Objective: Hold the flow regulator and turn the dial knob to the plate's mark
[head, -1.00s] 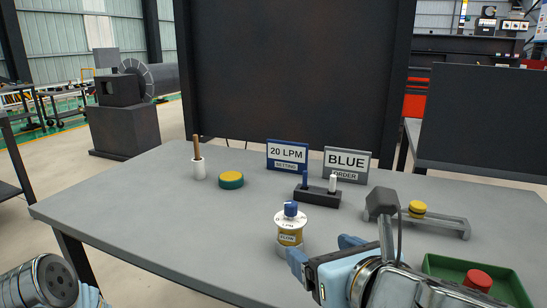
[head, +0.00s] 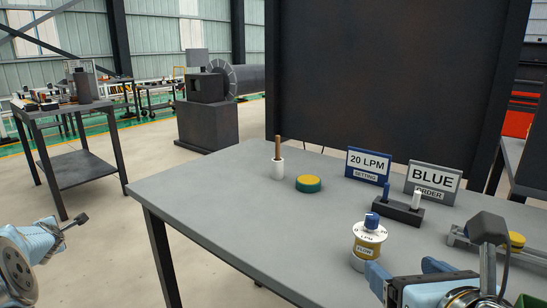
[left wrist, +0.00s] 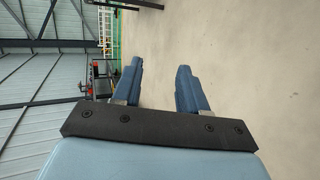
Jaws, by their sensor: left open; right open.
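The flow regulator (head: 362,256) stands upright on the table, with a white dial, a yellow band labelled FLOW and a blue dial knob (head: 372,220) on top. The blue plate (head: 368,166) behind it reads 20 LPM SETTING. My right gripper (head: 399,272) is open beside the regulator at its lower right; whether a finger touches it I cannot tell. My left arm shows at the lower left of the head view, off the table. In the left wrist view my left gripper (left wrist: 160,85) is open and empty above bare floor.
A grey plate (head: 432,183) reads BLUE ORDER. In front is a dark block (head: 398,211) with a blue and a white peg. A green-and-yellow puck (head: 309,184) and a white cup (head: 277,169) with a brown stick stand farther left. The left tabletop is clear.

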